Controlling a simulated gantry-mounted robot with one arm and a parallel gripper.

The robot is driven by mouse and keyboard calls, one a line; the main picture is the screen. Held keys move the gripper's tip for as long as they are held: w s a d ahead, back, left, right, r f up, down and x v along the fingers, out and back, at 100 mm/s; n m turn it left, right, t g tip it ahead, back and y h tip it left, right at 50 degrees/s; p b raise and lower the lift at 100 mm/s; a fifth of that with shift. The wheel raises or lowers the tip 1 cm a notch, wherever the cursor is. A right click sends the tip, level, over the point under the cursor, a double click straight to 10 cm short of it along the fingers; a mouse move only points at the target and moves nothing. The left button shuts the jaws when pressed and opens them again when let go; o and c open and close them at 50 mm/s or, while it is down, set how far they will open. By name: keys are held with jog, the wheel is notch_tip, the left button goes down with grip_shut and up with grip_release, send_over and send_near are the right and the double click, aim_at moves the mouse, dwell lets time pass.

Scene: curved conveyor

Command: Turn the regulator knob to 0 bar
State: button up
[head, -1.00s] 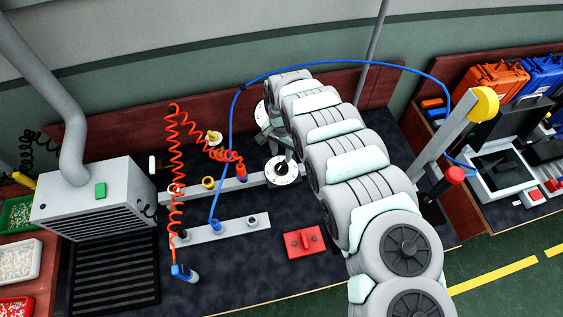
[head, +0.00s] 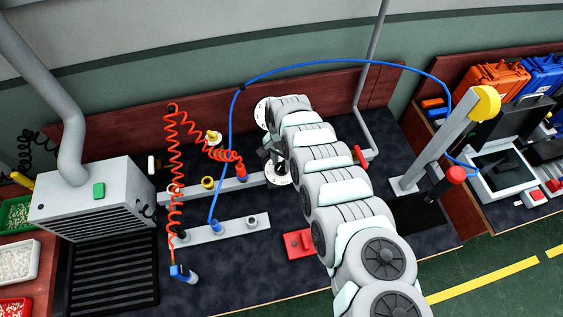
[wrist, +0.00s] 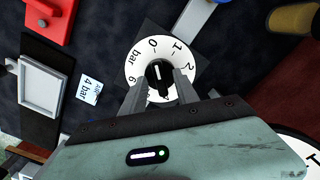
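The regulator dial (wrist: 133,60) is a white ring marked 0, 1, 2, 6 and "bar", with other figures hidden by my gripper. Its black knob (wrist: 158,76) sits in the middle, with a short white mark directed roughly at the 0. My gripper (wrist: 160,78) has one finger on each side of the knob, spread apart; whether they touch it I cannot tell. In the head view the dial (head: 281,180) is partly covered by my gripper (head: 274,157) and arm.
A label reading "air 4 bar" (wrist: 89,88) lies beside the dial. A second white dial (wrist: 303,148) is at the lower right. A red block (head: 298,244) lies in front. Red coiled hose (head: 174,150) and blue hose (head: 232,130) run nearby.

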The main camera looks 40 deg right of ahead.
grip_shut()
jog(key=shift+n, duration=0.3)
dwell(0.4)
jog(key=n+p, duration=0.1)
jog(key=n, duration=0.2)
jog(key=shift+r+n+p, duration=0.15)
jog(key=shift+n+p, duration=0.15)
jog(key=n, duration=1.3)
jog(key=shift+n, duration=0.3)
grip_release()
dwell(0.3)
